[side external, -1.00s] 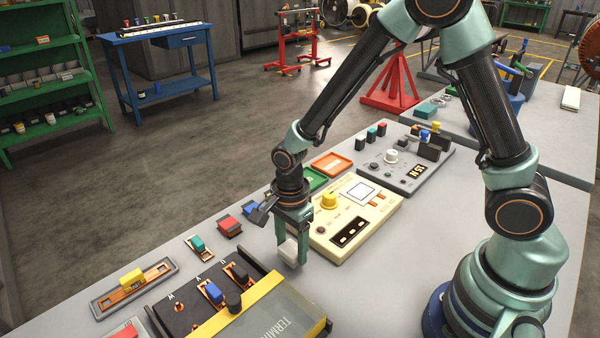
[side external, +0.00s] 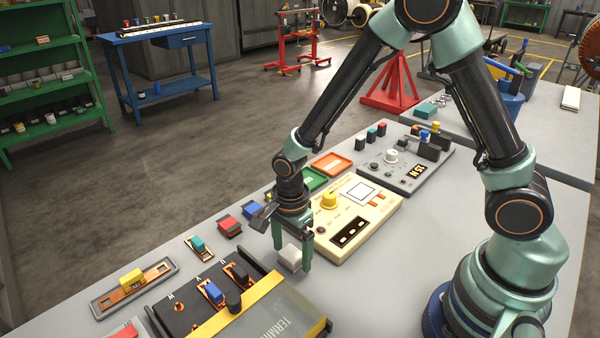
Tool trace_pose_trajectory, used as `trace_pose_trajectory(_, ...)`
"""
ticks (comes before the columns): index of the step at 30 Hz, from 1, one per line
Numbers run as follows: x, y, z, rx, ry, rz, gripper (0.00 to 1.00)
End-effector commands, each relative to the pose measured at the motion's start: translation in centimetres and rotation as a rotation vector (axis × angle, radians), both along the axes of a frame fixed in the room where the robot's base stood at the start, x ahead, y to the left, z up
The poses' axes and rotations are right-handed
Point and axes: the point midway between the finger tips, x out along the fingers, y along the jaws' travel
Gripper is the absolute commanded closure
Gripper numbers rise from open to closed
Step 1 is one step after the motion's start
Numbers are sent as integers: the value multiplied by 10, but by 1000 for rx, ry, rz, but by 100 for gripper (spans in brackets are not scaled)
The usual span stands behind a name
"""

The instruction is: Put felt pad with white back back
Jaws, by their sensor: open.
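The felt pad with white back (side external: 289,258) is a pale, whitish block on the grey bench, between the cream instrument and the black terminal box. My gripper (side external: 291,260) points down over it and is open, with one finger on each side of the pad. The pad seems to rest on the bench top, though its underside is hidden. I cannot tell whether either finger touches it.
A red-topped pad (side external: 228,225) and a blue-topped pad (side external: 252,212) lie to the left. The terminal box (side external: 187,311) is in front; the cream instrument (side external: 372,217) stands to the right. Green and orange trays (side external: 332,164) lie behind. Bare bench lies at right front.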

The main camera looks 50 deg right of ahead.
Motion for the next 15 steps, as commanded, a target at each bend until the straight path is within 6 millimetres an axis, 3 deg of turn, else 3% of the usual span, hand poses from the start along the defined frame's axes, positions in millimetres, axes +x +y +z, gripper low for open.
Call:
trace_pose_trajectory(5,1,0,19,1,-5,0,9)
trace_pose_trajectory(15,1,0,85,2,-7,0,9)
